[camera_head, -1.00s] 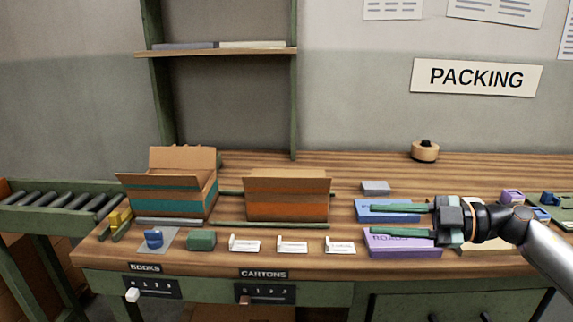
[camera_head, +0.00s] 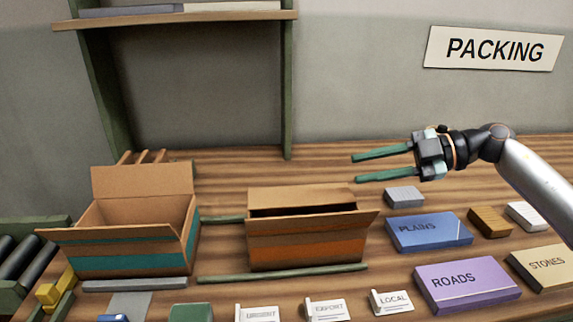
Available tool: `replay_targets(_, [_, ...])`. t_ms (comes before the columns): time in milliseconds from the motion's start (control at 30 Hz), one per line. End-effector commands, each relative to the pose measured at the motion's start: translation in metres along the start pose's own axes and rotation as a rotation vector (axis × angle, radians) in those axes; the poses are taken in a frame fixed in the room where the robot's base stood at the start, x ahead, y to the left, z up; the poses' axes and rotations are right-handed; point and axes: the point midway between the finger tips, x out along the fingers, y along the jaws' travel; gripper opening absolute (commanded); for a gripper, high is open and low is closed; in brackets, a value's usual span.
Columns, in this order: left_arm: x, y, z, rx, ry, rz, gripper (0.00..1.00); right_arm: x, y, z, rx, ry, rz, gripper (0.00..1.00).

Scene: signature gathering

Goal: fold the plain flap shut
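The orange-striped carton (camera_head: 305,248) stands in the middle of the bench. Its back flap (camera_head: 300,196) leans inward and its front flap (camera_head: 315,222) juts outward, with a dark gap between them. I cannot tell which flap is the plain one. My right gripper (camera_head: 357,169) is open and empty, above the bench to the right of the orange-striped carton. My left gripper is not in view.
A blue PLAINS book (camera_head: 428,232), a purple ROADS book (camera_head: 466,286) and a cream STONES book (camera_head: 545,266) lie at right. A grey block (camera_head: 404,197) lies behind PLAINS. Several label cards stand along the front. A green rail (camera_head: 282,273) runs before the orange-striped carton.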

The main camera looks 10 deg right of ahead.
Motion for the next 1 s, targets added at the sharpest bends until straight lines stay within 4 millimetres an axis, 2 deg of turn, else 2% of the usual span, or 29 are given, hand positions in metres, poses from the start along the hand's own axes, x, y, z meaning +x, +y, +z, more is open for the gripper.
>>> replay_targets(133, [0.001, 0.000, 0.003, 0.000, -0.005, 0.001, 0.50, 0.006, 0.000, 0.000, -0.001, 0.002, -0.001, 0.35])
replay_targets(267, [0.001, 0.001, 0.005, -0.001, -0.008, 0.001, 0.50, 0.024, -0.001, -0.001, -0.002, 0.003, -0.003, 0.35])
replay_targets(500, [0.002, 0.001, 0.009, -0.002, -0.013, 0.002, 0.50, 0.074, -0.001, -0.001, -0.002, 0.004, -0.003, 0.35])
replay_targets(700, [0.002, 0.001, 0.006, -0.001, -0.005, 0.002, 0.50, 0.107, 0.000, -0.001, -0.001, 0.003, 0.000, 0.35])
replay_targets(833, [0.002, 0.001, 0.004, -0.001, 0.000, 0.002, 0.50, 0.120, 0.000, 0.000, -0.001, 0.001, 0.001, 0.35])
replay_targets(1000, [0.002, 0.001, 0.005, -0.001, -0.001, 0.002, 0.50, 0.125, 0.000, 0.000, 0.000, 0.000, 0.001, 0.35])
